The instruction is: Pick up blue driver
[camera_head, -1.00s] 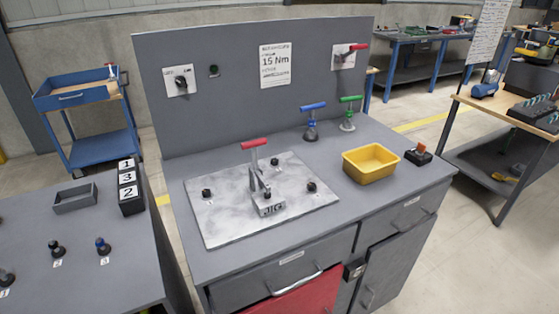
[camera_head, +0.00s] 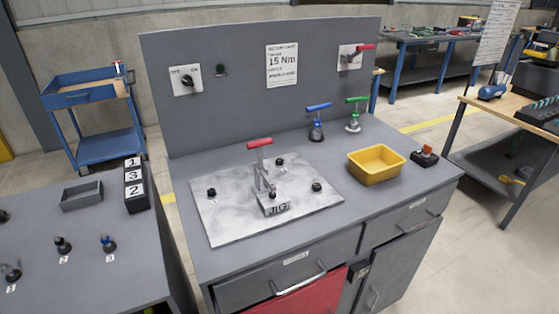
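The blue driver (camera_head: 317,122) stands upright near the back of the grey workbench. It has a blue T-shaped handle on top and a dark, metallic lower body. A green driver (camera_head: 354,115) of the same shape stands just to its right, apart from it. Neither of my grippers shows in the head view, and nothing is touching the blue driver.
A jig plate (camera_head: 240,217) with a red-handled clamp (camera_head: 260,144) lies in front of the drivers. The back panel (camera_head: 230,110) rises behind.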

